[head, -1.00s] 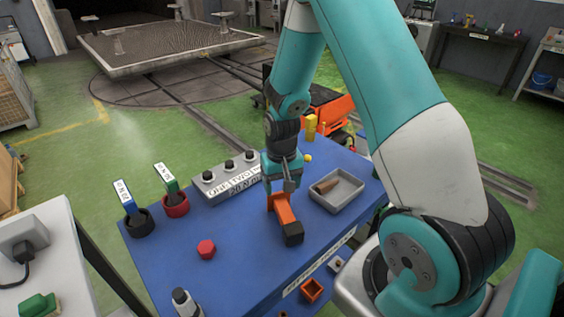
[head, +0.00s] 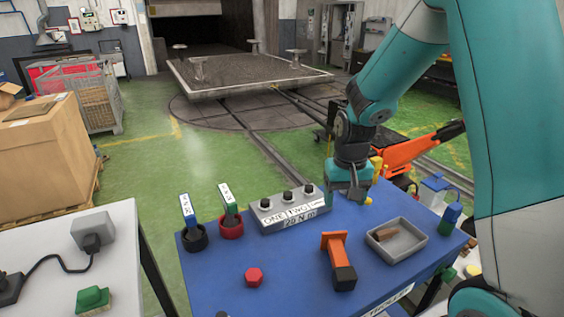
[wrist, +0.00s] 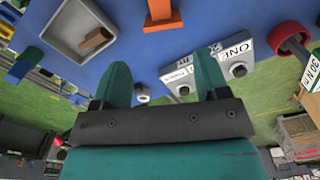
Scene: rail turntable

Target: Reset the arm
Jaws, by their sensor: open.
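My gripper (head: 352,192) hangs from my teal arm above the back right part of the blue table (head: 215,275). In the wrist view its two teal fingers (wrist: 158,82) stand apart with nothing between them, so it is open and empty. An orange and black tool (head: 338,262) rests on the table in front of it, apart from the fingers. The orange part of the tool also shows at the top of the wrist view (wrist: 162,14).
A grey tray (head: 412,250) with a brown block (head: 386,234) sits at the right. A grey block with black knobs (head: 290,212) stands at the back. Green (head: 230,205) and blue (head: 188,215) tagged tools stand in round holders at the left. A red hexagonal piece (head: 254,277) lies in front.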

